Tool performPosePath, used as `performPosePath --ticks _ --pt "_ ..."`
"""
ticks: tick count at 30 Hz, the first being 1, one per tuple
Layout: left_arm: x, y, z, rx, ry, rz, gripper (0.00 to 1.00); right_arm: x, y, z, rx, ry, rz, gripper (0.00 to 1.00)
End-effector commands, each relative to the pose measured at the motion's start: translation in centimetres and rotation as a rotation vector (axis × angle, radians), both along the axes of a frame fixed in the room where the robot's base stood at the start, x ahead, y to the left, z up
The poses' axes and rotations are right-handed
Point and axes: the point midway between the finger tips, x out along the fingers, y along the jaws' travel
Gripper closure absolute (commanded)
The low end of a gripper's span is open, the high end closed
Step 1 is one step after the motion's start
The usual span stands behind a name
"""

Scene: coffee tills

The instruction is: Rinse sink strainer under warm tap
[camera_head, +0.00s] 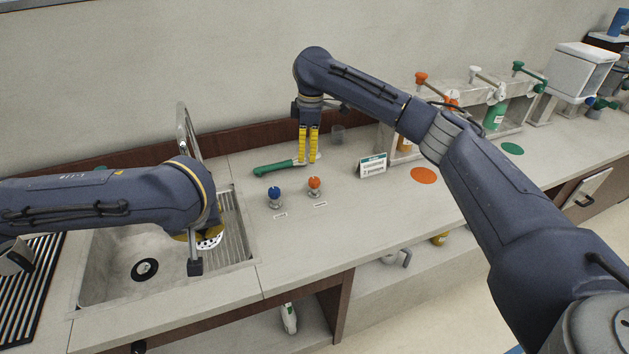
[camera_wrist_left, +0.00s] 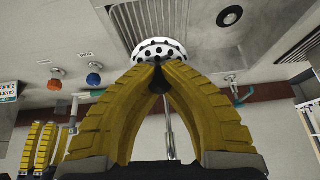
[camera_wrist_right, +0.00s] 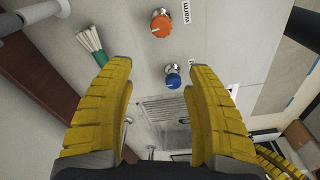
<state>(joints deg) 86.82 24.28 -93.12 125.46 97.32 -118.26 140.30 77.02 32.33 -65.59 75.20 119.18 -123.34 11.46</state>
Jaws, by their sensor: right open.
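The white sink strainer with black holes (camera_head: 209,241) is over the right part of the sink (camera_head: 112,240). My left gripper (camera_head: 196,236) is shut on it; in the left wrist view the yellow fingertips meet at the strainer (camera_wrist_left: 158,48). The metal tap (camera_head: 186,128) rises behind the sink, its lower part hidden by my left arm. The orange knob (camera_head: 314,184), labelled "warm" in the right wrist view (camera_wrist_right: 160,25), stands right of the blue knob (camera_head: 274,192). My right gripper (camera_head: 308,161) is open and empty, behind the knobs and near the green-handled brush (camera_head: 275,168).
A small label stand (camera_head: 373,165) and an orange disc (camera_head: 424,175) lie right of the knobs. A clear cup (camera_head: 338,133) stands by the back wall. A black ribbed mat (camera_head: 30,290) is left of the sink. The counter front by the knobs is clear.

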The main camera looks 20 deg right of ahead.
Motion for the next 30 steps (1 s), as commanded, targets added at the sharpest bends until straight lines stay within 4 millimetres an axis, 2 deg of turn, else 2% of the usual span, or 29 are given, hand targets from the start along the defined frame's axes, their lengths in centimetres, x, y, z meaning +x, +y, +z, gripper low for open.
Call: performPosePath --ticks 5,11,24,30 --pt "0.0 0.0 0.0 0.000 0.000 0.000 1.00 -0.3 -1.8 -0.6 -0.056 0.033 0.080 0.45" --pt "0.0 0.0 0.0 0.000 0.000 0.000 1.00 -0.5 -2.1 -1.8 -0.072 0.039 0.119 0.45" --pt "0.0 0.0 0.0 0.000 0.000 0.000 1.00 -0.5 -2.1 -8.8 -0.072 0.038 0.116 0.45" --pt "0.0 0.0 0.0 0.000 0.000 0.000 1.00 -0.5 -2.1 -11.1 -0.071 0.037 0.116 0.45"
